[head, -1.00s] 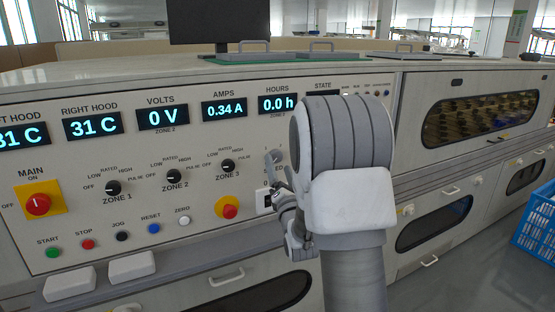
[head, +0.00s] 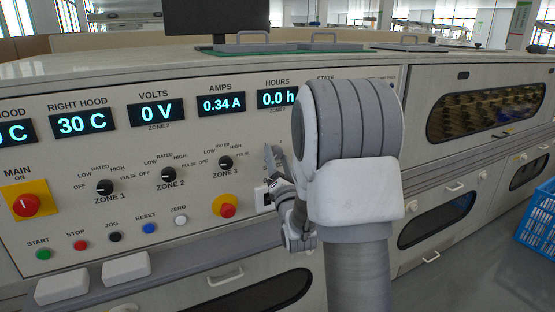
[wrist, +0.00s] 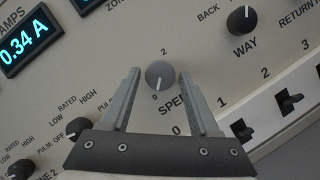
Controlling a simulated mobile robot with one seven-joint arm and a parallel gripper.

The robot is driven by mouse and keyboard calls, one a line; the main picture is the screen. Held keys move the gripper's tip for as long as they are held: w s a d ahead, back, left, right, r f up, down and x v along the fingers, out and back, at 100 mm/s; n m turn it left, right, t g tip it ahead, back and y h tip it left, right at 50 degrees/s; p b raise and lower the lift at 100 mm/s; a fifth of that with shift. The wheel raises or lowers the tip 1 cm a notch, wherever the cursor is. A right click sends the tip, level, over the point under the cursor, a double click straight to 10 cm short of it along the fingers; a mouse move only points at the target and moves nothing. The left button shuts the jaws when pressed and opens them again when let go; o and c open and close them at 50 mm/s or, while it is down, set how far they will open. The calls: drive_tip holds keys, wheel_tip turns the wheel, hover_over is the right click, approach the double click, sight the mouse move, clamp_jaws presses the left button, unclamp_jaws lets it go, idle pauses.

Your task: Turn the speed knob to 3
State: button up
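The speed knob (wrist: 160,75) is a round grey dial on the sloping panel, with "SPEED" printed below it in the wrist view. Its white pointer line points down, toward the printed 0. A 2 is printed above the knob. My gripper (wrist: 159,72) is open, with one finger on each side of the knob and visible gaps between them. I cannot tell how far the fingertips stand off the panel. In the head view my gripper (head: 271,160) is near the panel, and my arm hides the knob.
In the wrist view the black way knob (wrist: 242,19) is at upper right and toggle switches (wrist: 289,98) are at right. The zone 3 knob (head: 226,162) and a red knob on yellow (head: 227,210) are left of my gripper. A blue crate (head: 538,228) stands at far right.

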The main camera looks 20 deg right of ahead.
clamp_jaws()
drive_tip(key=shift+m, duration=0.3)
